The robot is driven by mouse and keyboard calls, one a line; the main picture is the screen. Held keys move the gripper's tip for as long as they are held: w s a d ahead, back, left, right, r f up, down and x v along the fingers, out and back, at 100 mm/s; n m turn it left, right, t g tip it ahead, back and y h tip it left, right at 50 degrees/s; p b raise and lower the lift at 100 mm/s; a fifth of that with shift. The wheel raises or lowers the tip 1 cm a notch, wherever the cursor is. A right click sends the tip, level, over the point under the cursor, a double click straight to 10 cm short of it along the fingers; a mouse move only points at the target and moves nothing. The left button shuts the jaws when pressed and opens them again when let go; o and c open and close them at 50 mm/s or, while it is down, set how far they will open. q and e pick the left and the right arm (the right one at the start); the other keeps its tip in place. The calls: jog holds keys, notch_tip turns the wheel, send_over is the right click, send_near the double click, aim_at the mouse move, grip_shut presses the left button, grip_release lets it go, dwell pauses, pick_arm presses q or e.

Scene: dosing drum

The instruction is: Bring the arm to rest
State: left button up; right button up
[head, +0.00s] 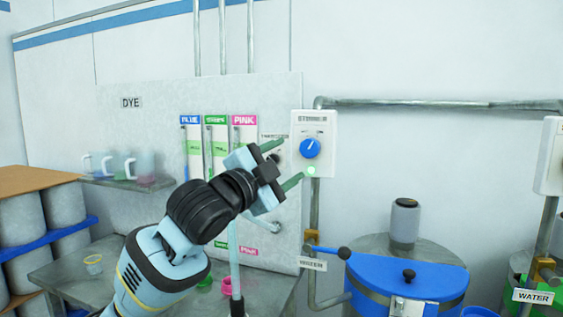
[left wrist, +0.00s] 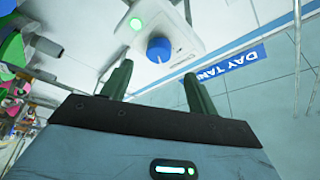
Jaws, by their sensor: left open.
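My left gripper (head: 284,165) is raised in front of the dye panel, its green fingers apart and empty. The fingers point right, toward a white switch box (head: 325,130) with a blue knob (head: 310,148) and a lit green lamp (head: 311,170). In the left wrist view the two fingers (left wrist: 158,90) also stand apart with nothing between them. The blue knob (left wrist: 158,49) and green lamp (left wrist: 136,23) show beyond the fingertips, and I see no contact with the knob. My right gripper is in neither view.
A drum with a blue lid (head: 405,278) stands at the lower right, with a blue-handled valve (head: 327,252) beside it. A shelf (head: 130,183) holds several jugs at the left. Pipes run along the wall.

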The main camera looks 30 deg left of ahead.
pick_arm(q)
jog(key=shift+s, duration=0.2)
jog(key=shift+w+f, duration=0.1)
jog(key=shift+f, duration=0.1)
dwell(0.3)
jog(key=w+d+f+n+g, duration=0.1)
jog(key=d+f+n+g, duration=0.1)
jog(key=f, duration=1.2)
jog(key=w+d+f+n+g, duration=0.1)
jog(key=d+f+n+g, duration=0.1)
jog(key=f, duration=1.3)
jog(key=s+d+f+n+g, duration=0.15)
jog(key=s+f, duration=0.25)
jog(key=f, duration=0.5)
jog(key=s+d+f+n+g, duration=0.15)
jog(key=s+f, duration=0.25)
jog(key=f, duration=0.6)
jog(key=s+d+f+n+g, duration=0.1)
jog(key=s+f+n, duration=0.1)
jog(key=s+f, duration=0.7)
jog(key=s+d+f+n+g, duration=0.2)
jog(key=s+f, duration=0.7)
jog(key=s, duration=0.5)
jog(key=shift+s+d+g, duration=0.2)
jog(key=shift+s+g, duration=0.05)
jog(key=shift+g, duration=0.05)
